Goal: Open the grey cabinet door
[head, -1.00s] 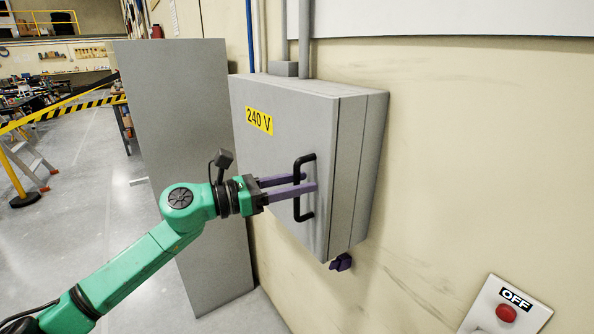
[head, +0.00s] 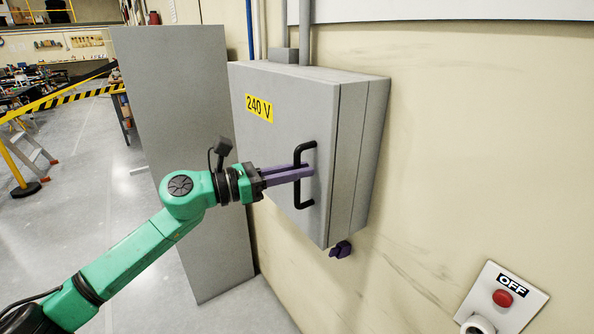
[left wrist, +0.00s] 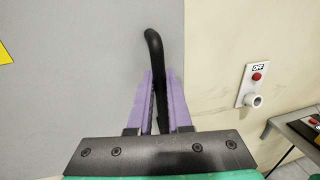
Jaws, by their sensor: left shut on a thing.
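The grey cabinet (head: 350,150) hangs on the beige wall, with a yellow "240 V" label (head: 259,108) on its door (head: 285,115). The door looks closed. A black bar handle (head: 298,195) stands upright near the door's right edge. My left gripper (head: 308,173) has its purple fingers shut on the handle's middle. In the left wrist view the black handle (left wrist: 154,50) runs between the two purple fingers (left wrist: 160,95). My right gripper cannot be made out; a small purple piece (head: 341,249) shows below the cabinet, and I cannot tell what it is.
A tall grey panel (head: 185,150) stands left of the cabinet, behind my left arm. An OFF plate with a red button (head: 502,298) is on the wall at lower right. Conduits (head: 305,35) rise above the cabinet. Open floor (head: 80,215) lies at the left.

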